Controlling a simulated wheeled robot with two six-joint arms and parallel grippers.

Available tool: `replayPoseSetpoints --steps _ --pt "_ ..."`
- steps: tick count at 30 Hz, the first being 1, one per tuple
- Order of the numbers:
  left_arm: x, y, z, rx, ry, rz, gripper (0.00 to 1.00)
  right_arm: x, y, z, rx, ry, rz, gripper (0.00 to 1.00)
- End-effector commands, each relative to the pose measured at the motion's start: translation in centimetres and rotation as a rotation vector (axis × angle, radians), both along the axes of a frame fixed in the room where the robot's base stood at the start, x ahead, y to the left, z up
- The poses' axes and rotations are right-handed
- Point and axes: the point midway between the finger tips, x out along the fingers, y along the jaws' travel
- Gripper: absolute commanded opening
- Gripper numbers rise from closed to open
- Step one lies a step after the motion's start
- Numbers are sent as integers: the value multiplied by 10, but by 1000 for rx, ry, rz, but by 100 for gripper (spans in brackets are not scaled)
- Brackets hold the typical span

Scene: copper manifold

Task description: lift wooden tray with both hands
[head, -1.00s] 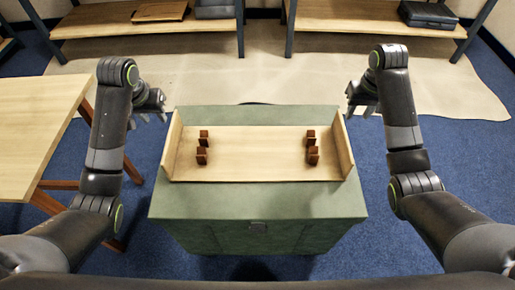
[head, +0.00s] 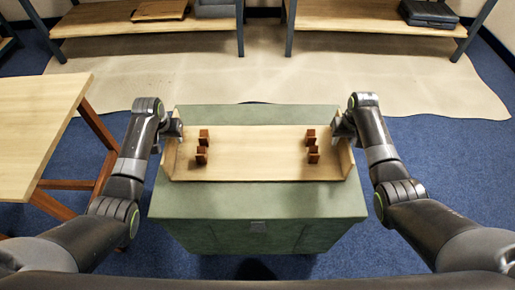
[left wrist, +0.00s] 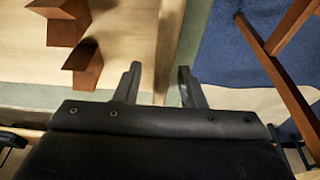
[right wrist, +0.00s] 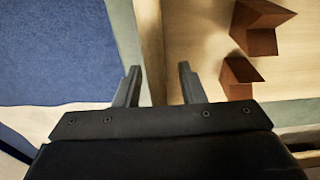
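The wooden tray (head: 255,155) lies on the green chest, with raised walls at its left and right ends. My left gripper (head: 176,129) is at the tray's left end wall. In the left wrist view, its fingers (left wrist: 158,82) are apart, with the wall's edge (left wrist: 171,35) between their lines. My right gripper (head: 341,128) is at the right end wall. In the right wrist view, its fingers (right wrist: 160,82) are also apart, with the wall's edge (right wrist: 150,35) between their lines. Both grippers look open. Finger contact with the walls cannot be told.
Several small brown wooden blocks (head: 202,155) stand in the tray near both ends. The green chest (head: 257,205) stands under it. A wooden table (head: 35,130) is at the left. Shelves (head: 145,22) stand at the back. Blue floor is free at the right.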

Motion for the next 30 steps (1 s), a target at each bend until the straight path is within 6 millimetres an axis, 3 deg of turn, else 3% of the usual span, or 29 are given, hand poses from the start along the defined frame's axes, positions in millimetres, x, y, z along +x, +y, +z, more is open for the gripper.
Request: replayPoseSetpoints --steps 14,23,30 --pt "2 0 -9 0 0 0 36 1 0 -9 0 -1 0 36" --pt "2 0 -9 0 0 0 0 1 0 -9 0 0 0 0" --pt "2 0 -9 0 0 0 0 1 0 -9 0 0 0 0"
